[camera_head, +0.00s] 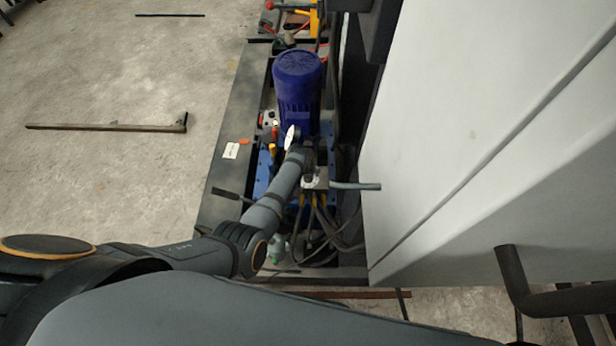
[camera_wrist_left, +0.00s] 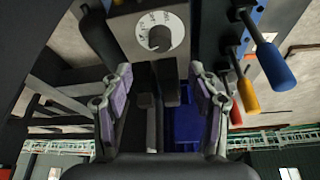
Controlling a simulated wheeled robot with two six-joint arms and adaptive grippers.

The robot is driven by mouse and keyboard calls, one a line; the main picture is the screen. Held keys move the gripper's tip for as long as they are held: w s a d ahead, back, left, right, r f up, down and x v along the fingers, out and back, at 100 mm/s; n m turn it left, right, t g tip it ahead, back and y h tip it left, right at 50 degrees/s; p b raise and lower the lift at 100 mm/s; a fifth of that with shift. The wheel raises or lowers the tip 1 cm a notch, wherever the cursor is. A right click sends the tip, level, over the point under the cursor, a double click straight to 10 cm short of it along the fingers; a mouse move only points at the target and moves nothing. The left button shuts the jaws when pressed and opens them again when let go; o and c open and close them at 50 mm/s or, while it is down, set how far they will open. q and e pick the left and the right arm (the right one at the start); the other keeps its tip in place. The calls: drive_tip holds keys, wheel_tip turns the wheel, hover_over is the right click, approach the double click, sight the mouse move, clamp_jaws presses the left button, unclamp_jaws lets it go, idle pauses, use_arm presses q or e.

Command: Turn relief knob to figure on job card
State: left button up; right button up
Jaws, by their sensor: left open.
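The relief knob (camera_wrist_left: 160,38) is a dark round knob on a white printed dial (camera_wrist_left: 172,22), set in a grey metal block (camera_wrist_left: 125,30). My left gripper (camera_wrist_left: 160,106) is open, with its two padded fingers spread wide and nothing between them. In the wrist view the knob lies beyond the fingertips, above the gap and apart from both fingers. The dial print is too small to read surely. In the head view my left arm reaches to the pump unit, and the knob cannot be made out. A small white card (camera_head: 231,151) lies on the dark frame; its figure is unreadable. My right gripper is not seen.
A blue motor (camera_head: 298,85) stands just behind the arm's end. Levers with blue (camera_wrist_left: 276,66), yellow (camera_wrist_left: 248,95) and red (camera_wrist_left: 235,114) grips hang right of the knob. A large pale panel (camera_head: 470,130) bounds the right side. Hoses (camera_head: 322,222) run below the wrist.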

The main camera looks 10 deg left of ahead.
sight(308, 177)
use_arm(q)
drive_tip(key=b+x, duration=0.7)
drive_tip(key=x, duration=0.2)
drive_tip(key=shift+s+f, duration=0.1)
drive_tip(key=shift+f, duration=0.2)
drive_tip(key=shift+w+f+b, duration=0.3)
drive_tip(key=shift+f+b, duration=0.1)
drive_tip(key=shift+b, duration=0.4)
drive_tip(key=c, duration=1.2)
